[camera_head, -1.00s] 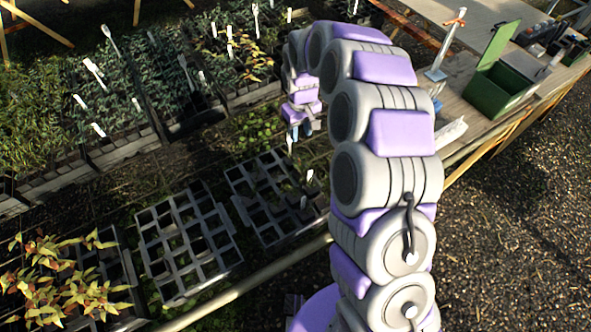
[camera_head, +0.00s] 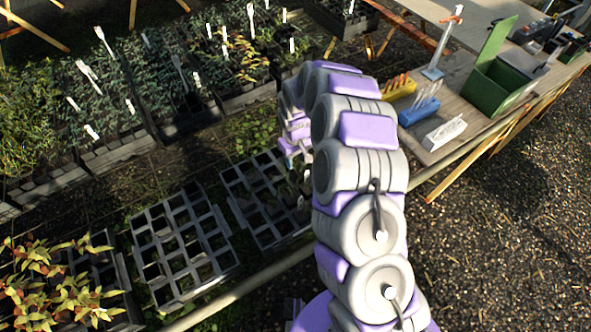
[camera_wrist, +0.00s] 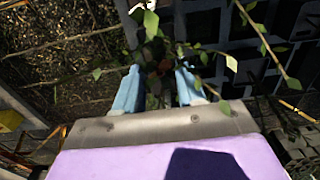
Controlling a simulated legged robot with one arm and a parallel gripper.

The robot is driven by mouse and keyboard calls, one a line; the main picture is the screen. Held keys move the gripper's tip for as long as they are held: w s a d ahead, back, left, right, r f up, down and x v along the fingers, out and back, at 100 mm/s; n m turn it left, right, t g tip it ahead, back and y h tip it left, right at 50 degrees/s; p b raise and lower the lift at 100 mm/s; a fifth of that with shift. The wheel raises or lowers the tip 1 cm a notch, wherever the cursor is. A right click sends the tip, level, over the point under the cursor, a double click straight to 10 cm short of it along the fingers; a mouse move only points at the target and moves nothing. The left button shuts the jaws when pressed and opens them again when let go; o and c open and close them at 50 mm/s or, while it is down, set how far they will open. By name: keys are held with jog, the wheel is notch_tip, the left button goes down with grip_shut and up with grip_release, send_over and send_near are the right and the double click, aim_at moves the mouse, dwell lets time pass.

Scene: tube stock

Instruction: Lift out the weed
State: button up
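A leafy plant with long, thin, spreading stems (camera_wrist: 215,55), which looks like the weed, fills the upper part of the wrist view. My gripper (camera_wrist: 157,70) has two light blue fingers standing apart, one on each side of the plant's dark middle. The fingers look open around the stems, with a gap between them. Where the stem roots is hidden in shadow and leaves.
Another black cell tray (camera_head: 137,240) lies to the left, with a yellow-leaved plant (camera_head: 60,285) at the lower left. Planted trays with white labels fill the back. A bench at right holds a green box (camera_head: 497,90), a blue rack (camera_head: 419,112) and a yellow rack (camera_head: 399,88).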

notch_tip(320, 180, down, 2)
jog(key=shift+f, duration=0.1)
jog(key=shift+c, duration=0.4)
grip_shut()
